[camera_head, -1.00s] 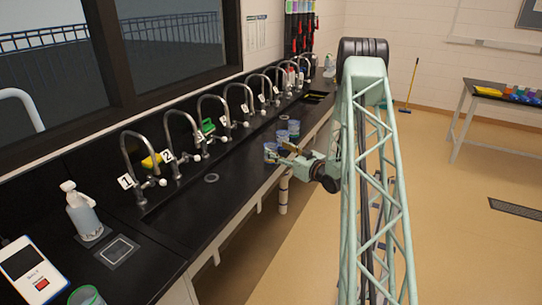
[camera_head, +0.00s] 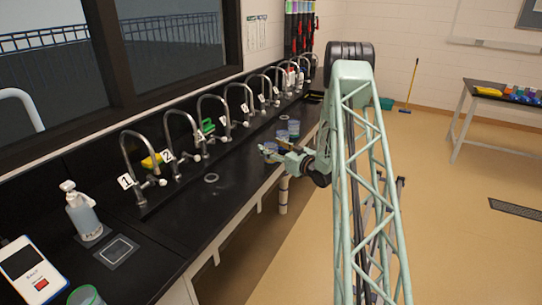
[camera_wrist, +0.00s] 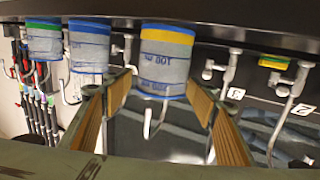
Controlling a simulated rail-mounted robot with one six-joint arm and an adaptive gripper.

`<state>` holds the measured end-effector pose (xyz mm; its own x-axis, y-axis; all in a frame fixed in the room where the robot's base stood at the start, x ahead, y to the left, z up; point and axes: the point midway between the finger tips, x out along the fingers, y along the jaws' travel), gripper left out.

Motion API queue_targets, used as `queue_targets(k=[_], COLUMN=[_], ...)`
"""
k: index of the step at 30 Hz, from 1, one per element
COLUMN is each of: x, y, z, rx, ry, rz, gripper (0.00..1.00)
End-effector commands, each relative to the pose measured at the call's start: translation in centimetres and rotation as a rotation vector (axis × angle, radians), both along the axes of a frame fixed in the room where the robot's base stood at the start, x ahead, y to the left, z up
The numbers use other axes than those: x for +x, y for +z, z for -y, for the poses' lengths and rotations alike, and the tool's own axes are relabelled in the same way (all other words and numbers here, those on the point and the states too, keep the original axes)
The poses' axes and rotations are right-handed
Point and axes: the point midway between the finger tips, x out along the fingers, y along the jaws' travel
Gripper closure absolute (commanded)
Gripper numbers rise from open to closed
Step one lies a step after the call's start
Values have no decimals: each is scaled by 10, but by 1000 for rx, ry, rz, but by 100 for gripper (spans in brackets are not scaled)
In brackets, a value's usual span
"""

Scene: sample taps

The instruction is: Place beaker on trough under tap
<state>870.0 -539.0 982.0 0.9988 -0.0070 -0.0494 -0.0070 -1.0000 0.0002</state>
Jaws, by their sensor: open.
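In the wrist view, which shows the scene upside down, a beaker with a yellow band (camera_wrist: 167,62) is between the spread fingers of my gripper (camera_wrist: 160,88). The gripper is open; I cannot tell whether either finger touches the beaker. A blue-banded beaker (camera_wrist: 89,48) and a green-banded beaker (camera_wrist: 44,40) are to its left. In the head view, my gripper (camera_head: 272,153) is at the counter's front edge by the nearest beaker, which it partly hides. Two other beakers (camera_head: 282,136) stand just behind. A row of numbered taps (camera_head: 185,130) lines the back of the counter.
The black counter (camera_head: 225,187) has a clear stretch left of my gripper, with a small round drain (camera_head: 211,178). A spray bottle (camera_head: 82,212), a square plate (camera_head: 116,251) and a balance (camera_head: 30,272) are at the near left. A yellow sponge (camera_head: 151,161) lies between taps.

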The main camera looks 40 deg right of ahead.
Motion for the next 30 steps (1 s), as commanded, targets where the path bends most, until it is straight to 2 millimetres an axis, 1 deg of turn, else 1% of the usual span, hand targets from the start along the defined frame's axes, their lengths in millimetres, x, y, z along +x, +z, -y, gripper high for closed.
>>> queue_targets(k=[10, 11, 19, 21, 30], x=[0, 0, 0, 0, 0], y=[0, 0, 0, 0, 1], z=[0, 0, 0, 0, 0], rx=[0, 0, 0, 0, 0], ry=[0, 0, 0, 0, 0], rz=[0, 0, 0, 0, 0], gripper=[47, 48, 72, 74, 74])
